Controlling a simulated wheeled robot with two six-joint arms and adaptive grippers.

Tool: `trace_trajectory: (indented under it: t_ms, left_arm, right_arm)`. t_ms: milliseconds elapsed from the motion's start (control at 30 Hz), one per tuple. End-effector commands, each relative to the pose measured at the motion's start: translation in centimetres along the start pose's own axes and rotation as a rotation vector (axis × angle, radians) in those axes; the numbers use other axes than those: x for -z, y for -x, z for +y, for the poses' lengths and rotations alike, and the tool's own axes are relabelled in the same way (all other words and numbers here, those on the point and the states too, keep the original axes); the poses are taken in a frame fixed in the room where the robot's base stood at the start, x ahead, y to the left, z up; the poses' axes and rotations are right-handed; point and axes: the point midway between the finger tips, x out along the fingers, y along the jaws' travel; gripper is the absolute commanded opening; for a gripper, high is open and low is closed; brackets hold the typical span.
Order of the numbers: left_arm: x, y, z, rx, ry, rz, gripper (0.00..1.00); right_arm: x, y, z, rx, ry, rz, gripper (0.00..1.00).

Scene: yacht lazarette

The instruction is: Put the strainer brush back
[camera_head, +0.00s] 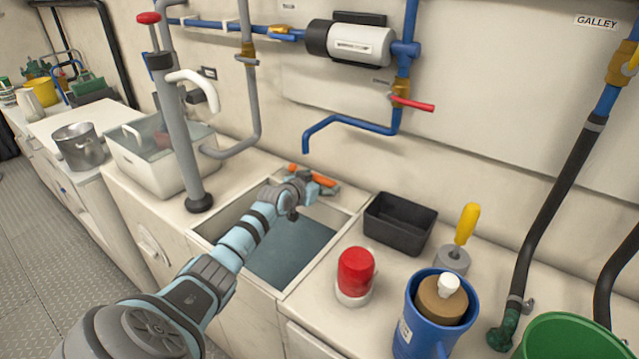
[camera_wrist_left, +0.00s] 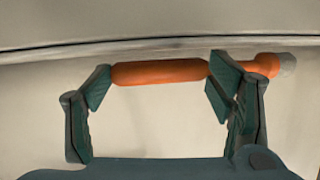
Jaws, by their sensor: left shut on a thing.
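My left gripper (camera_head: 310,187) is over the back edge of the sink (camera_head: 285,245). It is shut on an orange-handled tool (camera_wrist_left: 160,72), which lies crosswise between its fingers (camera_wrist_left: 163,95) in the left wrist view. The tool's orange part runs on past the right finger to a small grey end. In the head view it shows as orange pieces (camera_head: 325,180) at the gripper. No bristles show, so I cannot tell whether it is the strainer brush. A yellow handle (camera_head: 466,222) stands upright by a grey ring-shaped piece (camera_head: 452,260) on the counter. My right gripper is not in view.
A grey pump (camera_head: 178,125) and a white tub (camera_head: 145,160) stand left. A blue pipe hangs above.

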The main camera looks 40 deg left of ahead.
Motion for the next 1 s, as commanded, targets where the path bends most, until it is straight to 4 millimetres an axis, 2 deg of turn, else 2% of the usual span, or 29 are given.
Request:
trace_trajectory:
  t_ms: [333, 367, 500, 867, 1000]
  left_arm:
    - [-0.6, -0.2, 0.1, 0.0, 0.0, 0.0, 0.47]
    - [-0.5, -0.2, 0.1, 0.0, 0.0, 0.0, 0.78]
    - [-0.5, -0.2, 0.0, 0.0, 0.0, 0.0, 0.98]
    - [-0.5, 0.0, 0.0, 0.0, -0.002, 0.0, 0.98]
    - [-0.6, 1.5, -0.2, 0.001, -0.006, -0.001, 0.98]
  right_arm:
    - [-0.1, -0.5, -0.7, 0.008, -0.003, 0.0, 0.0]
    - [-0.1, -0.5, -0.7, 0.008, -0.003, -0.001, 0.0]
    - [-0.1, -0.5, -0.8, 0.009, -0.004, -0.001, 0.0]
    - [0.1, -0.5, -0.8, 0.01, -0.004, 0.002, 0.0]
    - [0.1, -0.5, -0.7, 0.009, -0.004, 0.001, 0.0]
